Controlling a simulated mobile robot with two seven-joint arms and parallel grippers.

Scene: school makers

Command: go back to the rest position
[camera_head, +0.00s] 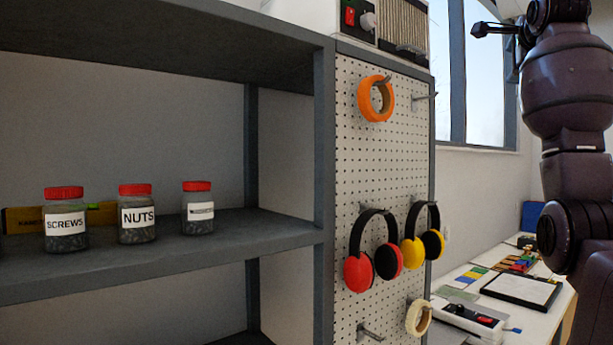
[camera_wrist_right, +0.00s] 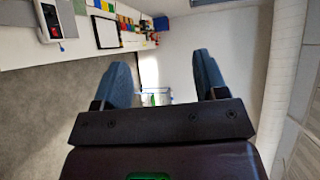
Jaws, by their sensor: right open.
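My right gripper (camera_head: 482,30) is raised high at the upper right of the head view, in front of the window. In the right wrist view my right gripper (camera_wrist_right: 162,72) shows its two blue fingers wide apart, with nothing between them. My right arm hangs along the right edge of the head view and hides part of the wall and the table behind it. My left gripper and left arm are not in view.
A grey shelf (camera_head: 285,232) holds jars of screws (camera_head: 66,228), nuts (camera_head: 137,221) and a third jar (camera_head: 198,213). A pegboard (camera_head: 350,180) carries orange tape (camera_head: 376,100) and two ear-muffs. A white table (camera_head: 470,290) stands right, below my right arm.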

